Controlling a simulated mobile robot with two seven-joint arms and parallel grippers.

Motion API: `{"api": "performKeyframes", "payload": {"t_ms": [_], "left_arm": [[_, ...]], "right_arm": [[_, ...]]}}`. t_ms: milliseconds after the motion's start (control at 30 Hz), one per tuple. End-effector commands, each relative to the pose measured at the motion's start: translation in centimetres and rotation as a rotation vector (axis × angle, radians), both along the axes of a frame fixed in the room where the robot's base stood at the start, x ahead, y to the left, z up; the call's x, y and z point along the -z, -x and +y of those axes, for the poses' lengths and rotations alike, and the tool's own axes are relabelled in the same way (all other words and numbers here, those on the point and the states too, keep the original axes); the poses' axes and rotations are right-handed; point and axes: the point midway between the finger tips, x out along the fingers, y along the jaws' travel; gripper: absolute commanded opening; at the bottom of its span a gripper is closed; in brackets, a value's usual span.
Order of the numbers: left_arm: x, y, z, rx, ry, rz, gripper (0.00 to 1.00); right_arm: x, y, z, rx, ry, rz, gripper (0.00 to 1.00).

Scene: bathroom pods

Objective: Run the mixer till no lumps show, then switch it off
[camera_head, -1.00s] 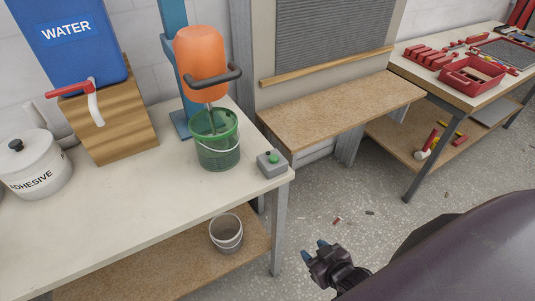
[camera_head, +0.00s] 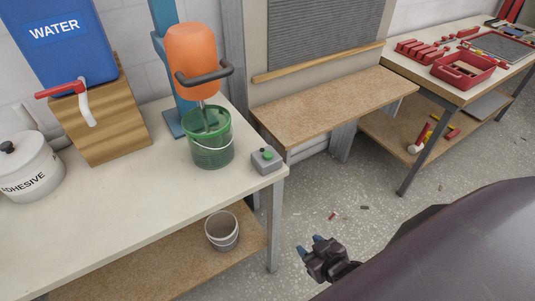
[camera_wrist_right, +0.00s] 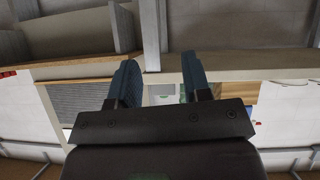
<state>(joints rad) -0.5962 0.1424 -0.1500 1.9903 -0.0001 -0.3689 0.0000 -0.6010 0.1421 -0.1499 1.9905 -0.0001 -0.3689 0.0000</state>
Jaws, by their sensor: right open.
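The orange mixer (camera_head: 193,55) with a dark handle hangs on a blue stand. Its shaft reaches down into a green see-through bucket (camera_head: 222,150) on the white bench; I cannot make out lumps inside. A grey switch box (camera_head: 262,166) with a green button (camera_head: 267,155) sits at the bench's right corner, right of the bucket. My right gripper (camera_head: 310,247) is open and empty, over the floor, lower than the bench top and to the right of it. Its two blue fingers stand apart in the right wrist view (camera_wrist_right: 160,80). My left gripper is out of view.
A blue water tank (camera_head: 60,45) with a red-handled tap on a wooden block and a white adhesive pot (camera_head: 30,172) stand left. Metal buckets (camera_head: 222,232) sit on the lower shelf. A bench leg (camera_head: 276,230) stands near my right gripper. A tool table (camera_head: 455,92) is at right.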

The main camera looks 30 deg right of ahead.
Motion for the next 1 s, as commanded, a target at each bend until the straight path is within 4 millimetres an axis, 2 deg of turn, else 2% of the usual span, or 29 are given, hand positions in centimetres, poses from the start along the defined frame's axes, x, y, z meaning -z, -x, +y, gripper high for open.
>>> {"api": "performKeyframes", "payload": {"t_ms": [367, 600, 667, 1000], "left_arm": [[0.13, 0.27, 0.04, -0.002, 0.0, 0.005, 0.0], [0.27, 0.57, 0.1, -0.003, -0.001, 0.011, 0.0], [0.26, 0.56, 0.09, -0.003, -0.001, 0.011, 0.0], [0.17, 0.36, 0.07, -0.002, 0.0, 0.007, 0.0]], "right_arm": [[-0.02, -0.01, 0.0, 0.0, 0.0, -0.001, 0.44], [-0.01, -0.02, 0.0, 0.0, 0.0, -0.001, 0.07], [-0.01, -0.02, 0.0, 0.0, 0.0, -0.001, 0.0], [-0.01, -0.02, 0.0, -0.001, 0.001, 0.0, 0.0]]}}
